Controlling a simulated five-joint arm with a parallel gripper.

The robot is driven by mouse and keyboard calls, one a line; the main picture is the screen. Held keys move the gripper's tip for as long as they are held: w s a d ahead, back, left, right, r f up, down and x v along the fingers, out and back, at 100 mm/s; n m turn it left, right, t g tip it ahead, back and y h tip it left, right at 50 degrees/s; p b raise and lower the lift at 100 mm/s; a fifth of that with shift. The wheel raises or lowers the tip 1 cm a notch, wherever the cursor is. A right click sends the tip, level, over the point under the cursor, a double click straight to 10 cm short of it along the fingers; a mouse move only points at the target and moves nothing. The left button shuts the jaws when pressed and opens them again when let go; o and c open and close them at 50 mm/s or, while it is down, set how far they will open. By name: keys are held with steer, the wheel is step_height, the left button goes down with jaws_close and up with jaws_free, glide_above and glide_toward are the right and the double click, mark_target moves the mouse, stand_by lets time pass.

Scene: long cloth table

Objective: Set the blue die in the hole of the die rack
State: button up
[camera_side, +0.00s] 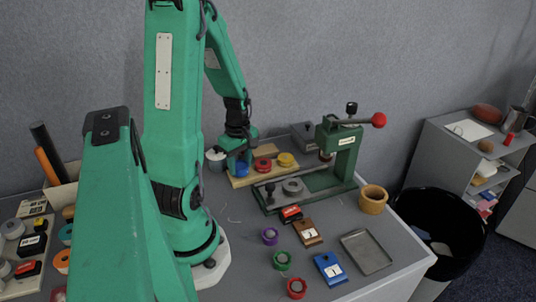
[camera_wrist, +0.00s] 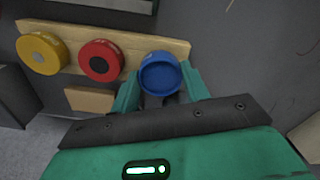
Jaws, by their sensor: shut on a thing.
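The blue die (camera_wrist: 160,74) is between the two green fingers of my gripper (camera_wrist: 161,84), which is shut on it. The blue die (camera_side: 242,168) also shows under my gripper (camera_side: 240,158) in the side view. It is at the end of the wooden die rack (camera_wrist: 128,42), which also shows in the side view (camera_side: 274,175). The red die (camera_wrist: 100,61) and the yellow die (camera_wrist: 42,53) sit along the same rack. I cannot tell whether the blue die is seated in its hole or just above it, as the die hides the hole.
A green press (camera_side: 338,150) with a red-knobbed lever stands right of the rack. Stamps, colored rings, a metal tray (camera_side: 366,251) and a wooden cup (camera_side: 373,199) lie in front. A white-grey round pot (camera_side: 215,160) is close left of my gripper.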

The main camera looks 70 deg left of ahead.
mark_target(240, 166)
steer(key=shift+f, duration=0.35)
steer(key=o, duration=1.2)
steer(key=shift+r, duration=6.45)
steer(key=shift+w+d+r+m+t, duration=0.55)
steer(key=shift+d+r+m+t, duration=0.7)
steer(key=shift+d+m, duration=2.6)
steer(key=shift+w+d+r+m+t, duration=0.6)
steer(key=shift+d+r+m, duration=1.1)
steer(key=shift+d+m, duration=2.1)
steer(key=shift+w+d+r+m+t, duration=0.5)
steer(key=shift+d+r+m+t, duration=0.75)
steer(key=shift+d+m, duration=2.6)
